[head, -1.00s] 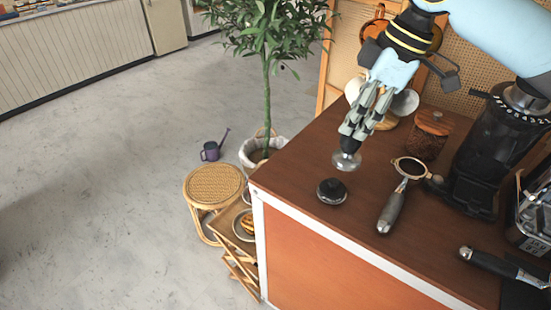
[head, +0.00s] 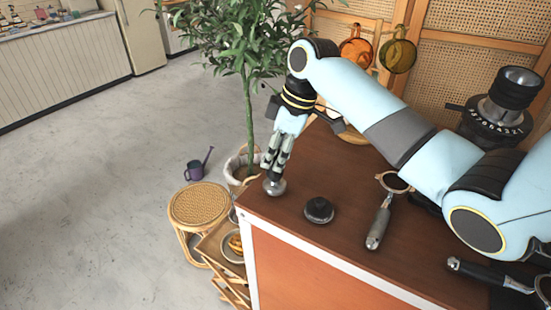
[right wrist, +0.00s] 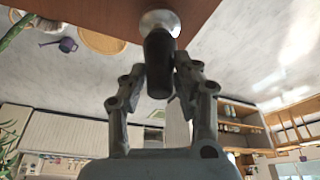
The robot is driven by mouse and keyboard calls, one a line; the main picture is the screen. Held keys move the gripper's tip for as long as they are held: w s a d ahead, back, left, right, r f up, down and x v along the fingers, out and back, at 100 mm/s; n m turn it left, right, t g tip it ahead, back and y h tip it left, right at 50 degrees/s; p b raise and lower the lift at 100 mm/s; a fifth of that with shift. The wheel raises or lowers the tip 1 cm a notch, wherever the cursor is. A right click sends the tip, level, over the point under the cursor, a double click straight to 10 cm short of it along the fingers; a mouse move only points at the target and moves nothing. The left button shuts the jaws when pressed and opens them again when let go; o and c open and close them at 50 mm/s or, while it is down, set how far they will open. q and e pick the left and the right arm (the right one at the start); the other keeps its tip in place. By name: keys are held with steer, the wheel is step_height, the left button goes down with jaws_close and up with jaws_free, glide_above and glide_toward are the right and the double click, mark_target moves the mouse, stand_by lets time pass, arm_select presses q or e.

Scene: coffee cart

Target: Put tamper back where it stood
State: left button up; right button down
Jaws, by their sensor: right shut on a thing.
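The tamper shows in the head view as a round silver base (head: 274,186) under my right gripper (head: 277,158). In the right wrist view its dark handle (right wrist: 158,62) sits between the two fingers of my right gripper (right wrist: 160,82), which is shut on it. The silver base (right wrist: 160,20) points away from the palm, against the brown counter. In the head view the tamper is at the counter's left corner; I cannot tell whether its base touches the top. My left gripper is not in view.
A round dark puck-like tool (head: 319,210) stands on the counter (head: 285,213) right of the tamper. A portafilter (head: 381,221) lies further right, and another handle (head: 487,274) near the front edge. A plant (head: 246,100) and rattan stool (head: 198,205) stand beyond the left edge.

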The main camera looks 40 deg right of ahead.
steer(key=shift+f, duration=1)
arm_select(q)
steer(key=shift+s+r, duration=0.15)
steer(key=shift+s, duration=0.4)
arm_select(e)
steer(key=shift+f, duration=0.1)
steer(key=c, duration=1)
jaws_free()
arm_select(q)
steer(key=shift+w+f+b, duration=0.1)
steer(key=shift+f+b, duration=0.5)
arm_select(e)
steer(key=v, duration=1.2)
